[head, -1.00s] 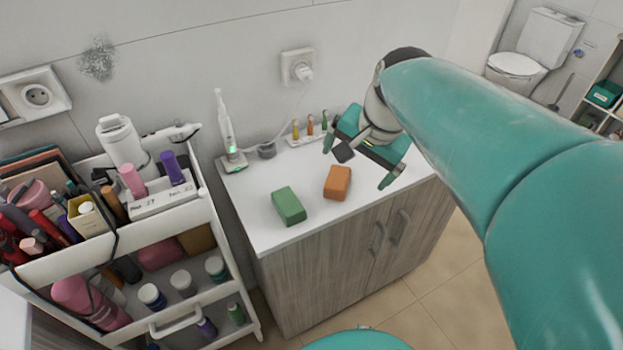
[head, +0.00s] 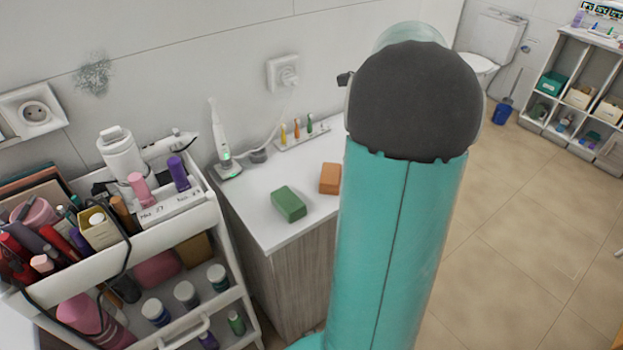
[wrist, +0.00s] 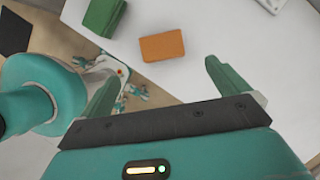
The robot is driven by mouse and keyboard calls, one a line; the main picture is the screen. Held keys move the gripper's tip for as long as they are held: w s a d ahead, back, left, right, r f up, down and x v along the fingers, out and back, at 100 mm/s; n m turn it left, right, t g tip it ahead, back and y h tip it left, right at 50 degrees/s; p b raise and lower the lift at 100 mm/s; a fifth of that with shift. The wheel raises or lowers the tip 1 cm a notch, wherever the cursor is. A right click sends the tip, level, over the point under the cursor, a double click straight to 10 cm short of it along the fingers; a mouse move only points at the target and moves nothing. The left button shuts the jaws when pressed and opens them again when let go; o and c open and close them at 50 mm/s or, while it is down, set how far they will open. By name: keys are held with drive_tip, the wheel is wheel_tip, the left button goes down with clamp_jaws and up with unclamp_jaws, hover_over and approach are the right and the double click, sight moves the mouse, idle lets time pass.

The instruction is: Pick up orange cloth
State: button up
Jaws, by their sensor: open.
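The orange cloth (head: 330,178) is a small folded block lying on the white cabinet top, to the right of a green cloth (head: 289,203). My arm hides part of the counter beside it in the head view. In the wrist view the orange cloth (wrist: 162,46) lies beyond my open gripper (wrist: 160,80), a little ahead of the gap between the two green fingers. The fingers are apart and hold nothing. The green cloth (wrist: 104,16) shows at the upper left there. My gripper is hidden behind my arm in the head view.
A cart (head: 190,222) full of cosmetics stands left of the cabinet. An electric toothbrush (head: 222,140) on its charger and a rack of small brush heads (head: 302,134) stand at the back of the counter. Open floor (head: 520,230) lies to the right.

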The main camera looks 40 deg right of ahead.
approach(331, 173)
drive_tip(key=x, duration=0.5)
drive_tip(key=shift+s+d+f, duration=0.1)
drive_tip(key=shift+s+d, duration=0.05)
drive_tip(key=shift+d, duration=0.2)
drive_tip(key=shift+x, duration=2.8)
drive_tip(key=shift+a, duration=0.2)
drive_tip(key=c, duration=1)
drive_tip(key=shift+r, duration=0.25)
drive_tip(key=shift+r, duration=0.2)
wheel_tip(331, 173, up, 3)
drive_tip(key=shift+a, duration=0.1)
drive_tip(key=s+a+r, duration=0.5)
drive_tip(key=s+r, duration=0.4)
drive_tip(key=s, duration=0.4)
drive_tip(key=shift+r, duration=0.2)
